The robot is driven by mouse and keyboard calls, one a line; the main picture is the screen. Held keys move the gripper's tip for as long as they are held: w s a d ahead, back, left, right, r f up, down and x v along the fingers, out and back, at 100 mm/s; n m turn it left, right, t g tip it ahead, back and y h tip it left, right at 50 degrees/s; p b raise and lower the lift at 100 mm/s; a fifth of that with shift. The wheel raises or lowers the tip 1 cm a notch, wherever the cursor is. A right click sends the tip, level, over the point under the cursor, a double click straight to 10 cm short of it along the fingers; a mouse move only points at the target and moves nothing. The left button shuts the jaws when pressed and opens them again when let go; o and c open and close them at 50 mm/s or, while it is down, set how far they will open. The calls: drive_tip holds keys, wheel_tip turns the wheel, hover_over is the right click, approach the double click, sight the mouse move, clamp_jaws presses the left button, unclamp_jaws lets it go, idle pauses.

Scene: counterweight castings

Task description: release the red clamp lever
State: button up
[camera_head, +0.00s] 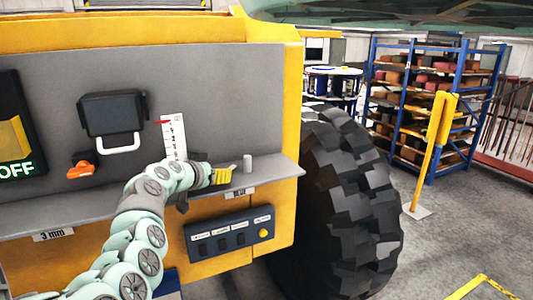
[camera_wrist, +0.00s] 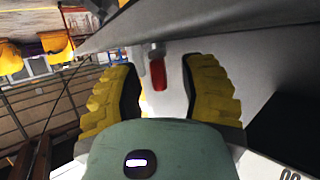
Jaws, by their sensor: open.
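In the wrist view a short red lever (camera_wrist: 159,75) with a grey end shows against a pale surface, between the two yellow ribbed fingers of my gripper (camera_wrist: 160,66). The fingers stand apart, with a gap on each side of the red piece. In the head view my gripper (camera_head: 214,175) is low in front of the grey panel, just above the shelf edge, partly hidden by my wrist. A small red part (camera_head: 162,122) shows at the left edge of a white marked scale (camera_head: 174,137) above it. I cannot tell whether it is the same red piece.
A grey shelf (camera_head: 275,168) runs under the panel and carries a small grey cylinder (camera_head: 247,163) right of my gripper. A dark box with a white handle (camera_head: 119,143) and an orange-red fitting (camera_head: 81,168) are left. A large tyre (camera_head: 350,190) stands right.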

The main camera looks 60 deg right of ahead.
drive_tip(key=shift+o, duration=0.5)
clamp_jaws()
